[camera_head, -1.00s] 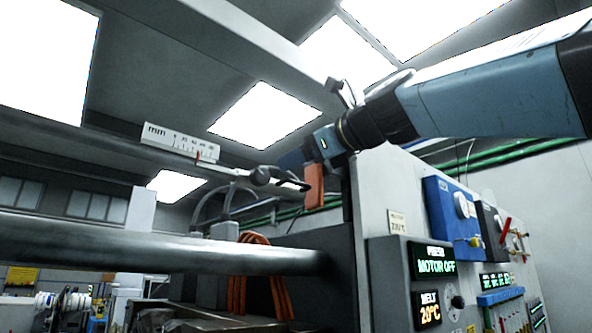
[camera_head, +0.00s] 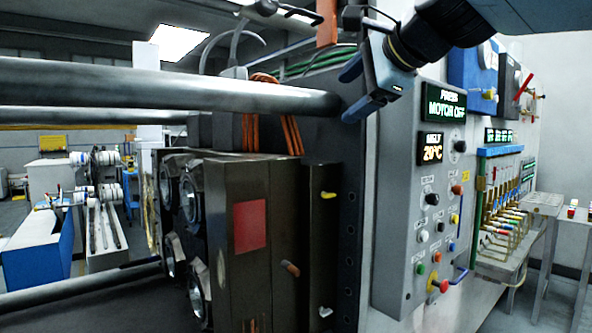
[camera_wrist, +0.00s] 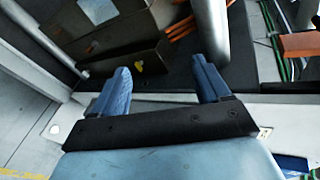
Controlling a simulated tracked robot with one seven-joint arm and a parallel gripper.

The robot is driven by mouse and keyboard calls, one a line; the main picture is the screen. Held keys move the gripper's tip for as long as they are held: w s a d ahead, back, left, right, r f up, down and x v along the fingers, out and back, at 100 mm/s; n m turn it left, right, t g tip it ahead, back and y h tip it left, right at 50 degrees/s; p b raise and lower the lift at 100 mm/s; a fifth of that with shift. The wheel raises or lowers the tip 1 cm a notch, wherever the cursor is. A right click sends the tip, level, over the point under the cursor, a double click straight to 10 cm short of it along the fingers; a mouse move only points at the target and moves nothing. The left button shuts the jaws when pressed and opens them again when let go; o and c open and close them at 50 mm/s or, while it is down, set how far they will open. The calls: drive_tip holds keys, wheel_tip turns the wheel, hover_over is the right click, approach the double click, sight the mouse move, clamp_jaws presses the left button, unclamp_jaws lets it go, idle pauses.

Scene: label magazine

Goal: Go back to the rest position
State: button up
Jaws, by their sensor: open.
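My gripper (camera_head: 352,93) is at the upper middle of the head view, in front of the dark machine plate and just left of the control panel. Its two blue fingers are apart with nothing between them. In the wrist view, my gripper (camera_wrist: 163,82) also shows two separated blue fingers and an empty gap. My blue and black arm reaches in from the upper right of the head view. No rest stand or mark for the arm shows.
A grey control panel (camera_head: 408,235) with "MOTOR OFF" and "20°C" displays stands right of my gripper. A thick steel bar (camera_head: 180,86) runs left of it. The dark mould block (camera_head: 275,225) has a red square and small levers. A side table (camera_head: 545,205) stands at far right.

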drive_tip(key=s+d+f+n+g+h, duration=0.2)
drive_tip(key=s+d+f+n, duration=0.1)
drive_tip(key=f, duration=0.8)
drive_tip(key=s+d+f+n+g+h, duration=0.2)
drive_tip(key=s+d+f+n, duration=0.2)
drive_tip(key=f, duration=0.7)
drive_tip(key=s+d+f+n+g+h, duration=0.2)
drive_tip(key=s+d+f+n, duration=0.2)
drive_tip(key=f, duration=0.7)
drive_tip(key=d+n, duration=0.2)
drive_tip(key=n, duration=0.1)
drive_tip(key=shift+d, duration=0.3)
